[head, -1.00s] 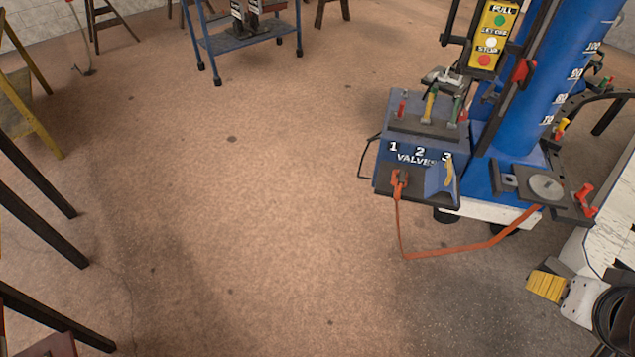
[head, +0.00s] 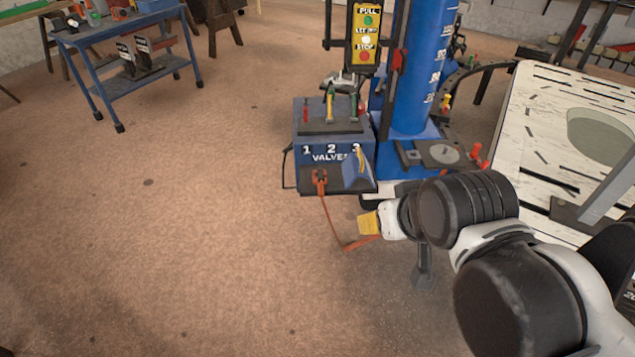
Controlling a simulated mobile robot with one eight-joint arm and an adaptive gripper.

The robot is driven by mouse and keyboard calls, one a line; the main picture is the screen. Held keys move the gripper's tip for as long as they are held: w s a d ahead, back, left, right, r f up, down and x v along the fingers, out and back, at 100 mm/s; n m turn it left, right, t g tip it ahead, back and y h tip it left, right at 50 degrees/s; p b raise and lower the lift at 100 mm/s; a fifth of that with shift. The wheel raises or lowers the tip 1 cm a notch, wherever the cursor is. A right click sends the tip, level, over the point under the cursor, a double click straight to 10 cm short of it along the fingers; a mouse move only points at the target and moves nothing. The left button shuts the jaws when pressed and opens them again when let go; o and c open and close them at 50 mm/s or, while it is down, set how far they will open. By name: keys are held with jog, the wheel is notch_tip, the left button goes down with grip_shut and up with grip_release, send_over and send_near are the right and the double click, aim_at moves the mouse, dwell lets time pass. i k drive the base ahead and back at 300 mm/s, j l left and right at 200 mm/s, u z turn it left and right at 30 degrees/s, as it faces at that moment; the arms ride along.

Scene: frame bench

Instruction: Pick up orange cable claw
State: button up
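The orange cable claw (head: 320,181) sits on the dark front ledge of the blue valve box, left of its slanted blue part. An orange cable (head: 331,222) hangs from it, loops down, and passes out of sight behind the end of my arm. My arm reaches in from the lower right. Its end, with a yellow ribbed piece I take to be at my gripper (head: 370,223), is below and right of the claw, clearly apart from it. The fingers cannot be made out, and I see nothing held.
The blue valve box (head: 302,157) carries several coloured levers and stands against a blue column (head: 412,85). A white worn panel (head: 525,115) stands at the right. A blue cart (head: 102,58) is at the back left. The floor left of the valve box is clear.

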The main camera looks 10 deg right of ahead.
aim_at(321, 180)
jog(key=i+j+u, duration=0.15)
jog(key=i, duration=0.35)
jog(key=i+u, duration=0.15)
jog(key=i, duration=0.35)
jog(key=j, duration=0.05)
